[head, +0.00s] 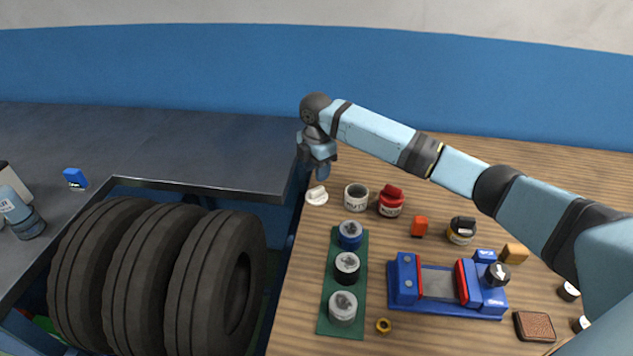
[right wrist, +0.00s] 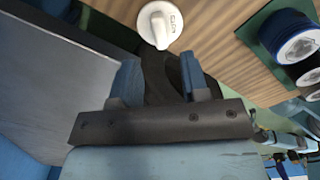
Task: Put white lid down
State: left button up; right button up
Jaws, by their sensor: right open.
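The white lid (head: 317,196) lies on the wooden table near its left edge, with its raised grip facing up. It also shows in the right wrist view (right wrist: 159,24), beyond my fingertips and apart from them. My right gripper (head: 317,170) is above the table's left edge, just behind the lid in the head view. In the right wrist view its two blue fingers (right wrist: 163,78) are spread with nothing between them. An open white jar (head: 356,198) stands right of the lid. Of my left arm, only a part may show at the far left; its fingers are not seen.
A red-lidded jar (head: 390,203) stands beside the white jar. A green strip (head: 330,305) holds three spools. A blue vise (head: 440,290) stands at the right front. Black tires (head: 190,280) stand below the grey bench (head: 200,150), with a gap beside the table.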

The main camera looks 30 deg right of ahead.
aim_at(316, 189)
jog(key=shift+r, duration=2.6)
